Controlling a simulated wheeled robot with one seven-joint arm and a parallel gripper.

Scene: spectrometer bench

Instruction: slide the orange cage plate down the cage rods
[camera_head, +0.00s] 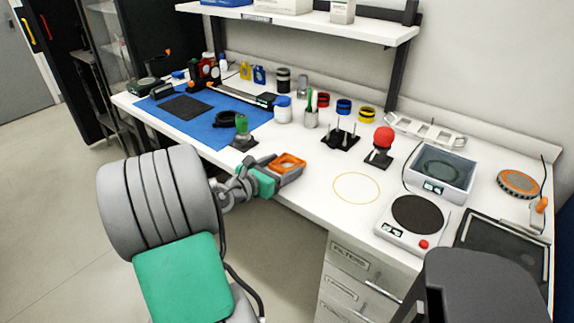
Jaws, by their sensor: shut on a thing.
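The orange cage plate (299,160) is a square frame with an opening in its middle. My gripper (283,172) is shut on it and holds it over the front part of the white bench. The cage rods (341,132) appear to be the thin upright rods on a small black base, behind and to the right of the plate. The plate is apart from the rods. The gripper fingers are small in this view and partly hidden by the plate.
A red-topped post (383,138) stands right of the rods. A green-topped stand (242,127) is left of the plate. A yellow ring outline (356,187) marks bare bench. A scale (415,213) and grey bin (440,170) stand at right. A shelf (310,22) overhangs the back.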

